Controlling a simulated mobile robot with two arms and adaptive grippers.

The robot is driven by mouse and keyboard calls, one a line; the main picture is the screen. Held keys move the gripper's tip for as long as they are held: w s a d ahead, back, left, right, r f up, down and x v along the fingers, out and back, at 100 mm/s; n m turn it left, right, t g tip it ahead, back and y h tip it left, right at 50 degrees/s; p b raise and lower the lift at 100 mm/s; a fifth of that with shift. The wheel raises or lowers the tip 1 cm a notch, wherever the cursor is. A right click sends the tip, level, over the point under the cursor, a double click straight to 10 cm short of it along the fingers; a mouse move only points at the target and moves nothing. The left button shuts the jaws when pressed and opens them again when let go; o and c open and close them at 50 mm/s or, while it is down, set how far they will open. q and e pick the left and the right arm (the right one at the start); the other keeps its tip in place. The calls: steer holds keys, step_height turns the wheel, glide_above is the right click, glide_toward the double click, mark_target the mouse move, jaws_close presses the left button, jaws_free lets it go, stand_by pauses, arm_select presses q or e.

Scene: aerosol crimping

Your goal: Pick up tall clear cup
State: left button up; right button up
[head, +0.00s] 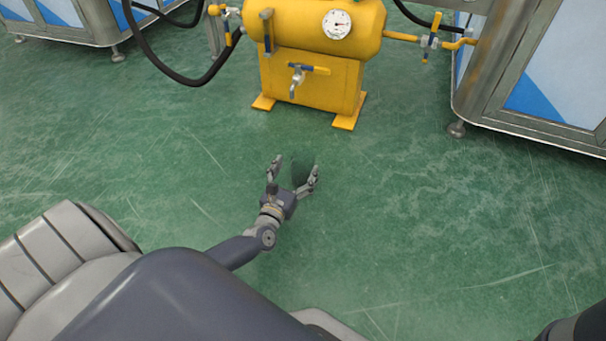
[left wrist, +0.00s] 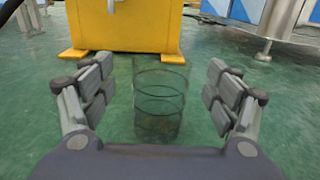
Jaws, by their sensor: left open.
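The tall clear cup (left wrist: 159,100) stands upright on the green floor in the left wrist view, between the two open fingers of my left gripper (left wrist: 160,92). A gap shows on each side of the cup, so the fingers do not touch it. In the head view the cup (head: 304,174) is a faint dark shape between the fingertips of my left gripper (head: 297,170). My right gripper is not in view.
A yellow tank (head: 315,30) with a gauge and valves stands on yellow feet beyond the cup. Metal-framed cabinets (head: 540,75) stand at the right and at the upper left. A black hose (head: 165,68) hangs at the upper left. The green floor around the gripper is clear.

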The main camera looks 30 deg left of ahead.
mark_target(307, 150)
arm_select(q)
steer(key=b+x, duration=0.2)
steer(key=x, duration=0.1)
steer(key=shift+w, duration=0.4)
steer(key=shift+w+r, duration=0.1)
steer(key=shift+w, duration=0.4)
steer(key=c, duration=1)
